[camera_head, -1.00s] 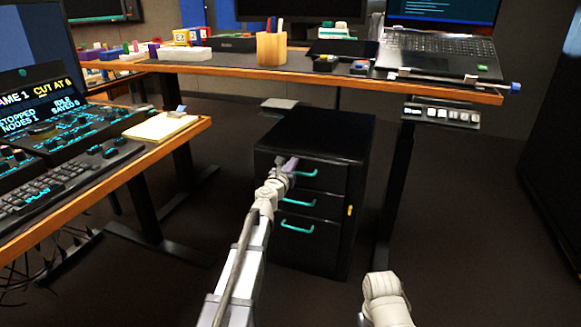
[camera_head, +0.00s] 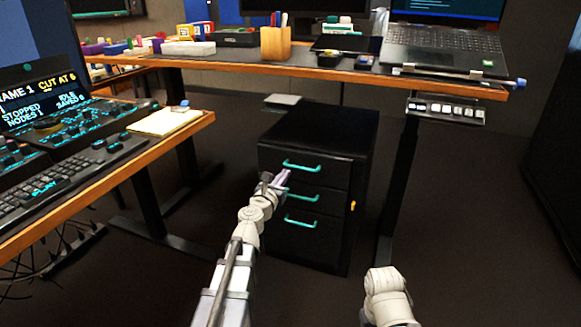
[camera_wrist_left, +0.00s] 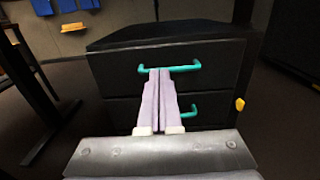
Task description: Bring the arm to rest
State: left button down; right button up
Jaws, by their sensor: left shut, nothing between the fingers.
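My left gripper (camera_head: 281,178) is in front of the black drawer cabinet (camera_head: 318,135) in the head view. In the left wrist view its two pale purple fingers (camera_wrist_left: 158,75) lie side by side, shut with nothing between them. Their tips overlap the teal top handle (camera_wrist_left: 183,67) in the picture; I cannot tell whether they touch it. The cabinet drawers look closed. Part of my right arm (camera_head: 387,295) shows at the bottom right of the head view; its gripper is not in view.
A desk (camera_head: 440,79) with a laptop (camera_head: 440,45) and pen holder (camera_head: 276,43) spans the back. A second desk (camera_head: 150,150) with a control panel (camera_head: 75,135) stands at the left. A button strip (camera_head: 445,110) hangs under the back desk. Open floor lies right of the cabinet.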

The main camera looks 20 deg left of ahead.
pick_arm(q)
jog(key=shift+s, duration=1.2)
